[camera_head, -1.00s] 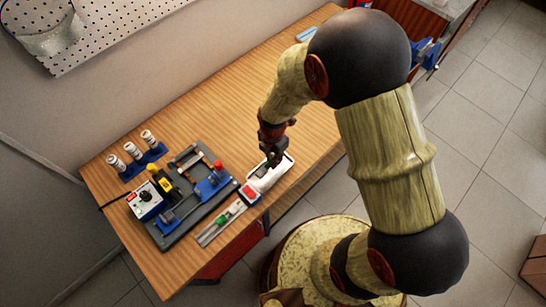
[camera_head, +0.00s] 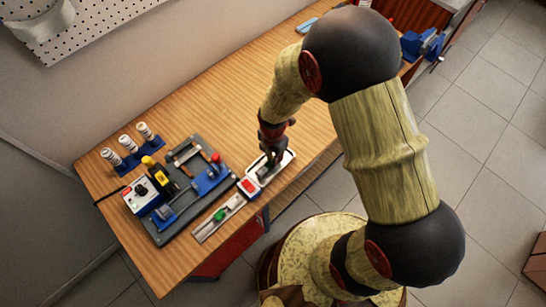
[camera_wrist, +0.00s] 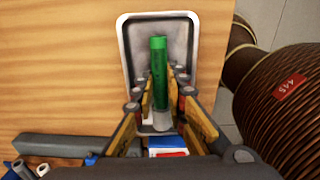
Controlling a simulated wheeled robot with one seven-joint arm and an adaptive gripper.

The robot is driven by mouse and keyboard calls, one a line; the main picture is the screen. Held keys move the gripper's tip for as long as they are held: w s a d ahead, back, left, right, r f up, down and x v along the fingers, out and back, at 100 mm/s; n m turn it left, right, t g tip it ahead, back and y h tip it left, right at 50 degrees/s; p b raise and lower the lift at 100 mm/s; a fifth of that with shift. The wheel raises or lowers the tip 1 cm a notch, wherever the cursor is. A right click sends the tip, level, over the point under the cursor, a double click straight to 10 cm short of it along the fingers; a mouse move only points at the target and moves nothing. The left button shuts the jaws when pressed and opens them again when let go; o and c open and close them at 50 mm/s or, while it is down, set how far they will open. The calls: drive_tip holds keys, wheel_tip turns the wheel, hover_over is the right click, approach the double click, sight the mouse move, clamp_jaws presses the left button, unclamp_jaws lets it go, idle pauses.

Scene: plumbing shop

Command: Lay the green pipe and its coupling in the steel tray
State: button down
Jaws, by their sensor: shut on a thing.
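My gripper (camera_head: 271,160) is shut on the green pipe (camera_wrist: 159,75) and its pale coupling (camera_wrist: 161,121), which show between the fingers in the wrist view. The pipe points away from the wrist, with the coupling at its near end. The shallow steel tray (camera_head: 282,171) lies on the bench under my gripper; its pale rim also shows in the wrist view (camera_wrist: 127,50). The pipe appears over the tray's inside. I cannot tell whether it touches the tray floor. In the head view, my fingers hide most of the pipe.
Bare bench (camera_head: 232,103) lies behind the tray.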

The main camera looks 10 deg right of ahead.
drive_tip(key=c, duration=1.7)
unclamp_jaws()
wheel_tip(320, 180, up, 12)
